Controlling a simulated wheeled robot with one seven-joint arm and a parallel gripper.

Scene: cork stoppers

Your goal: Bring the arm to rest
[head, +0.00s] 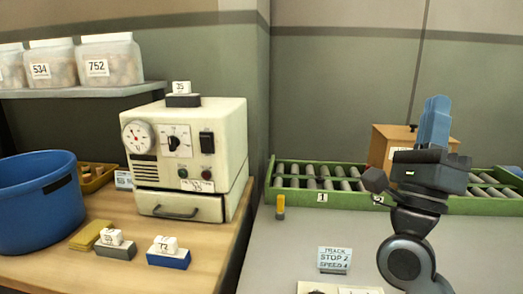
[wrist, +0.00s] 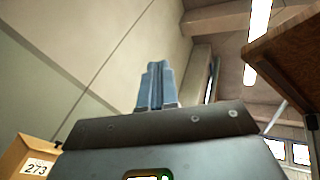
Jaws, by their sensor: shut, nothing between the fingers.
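My gripper (head: 436,122) is raised on the right side of the head view, with its blue fingers pointing up. In the wrist view the two blue fingers (wrist: 155,88) stand side by side, closed together with nothing between them. My dark arm below it is bent upward in front of the green roller conveyor (head: 320,195). The gripper hides part of a brown wooden box (head: 385,147) behind it. That box also shows at the lower left of the wrist view, labelled 273 (wrist: 37,167).
A wooden bench (head: 95,262) on the left bears a cream machine (head: 190,150), a blue tub (head: 38,205) and small stamped blocks. A sign (head: 334,260) stands on the grey surface. A small yellow cylinder (head: 280,207) stands by the conveyor. The air around my gripper looks clear.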

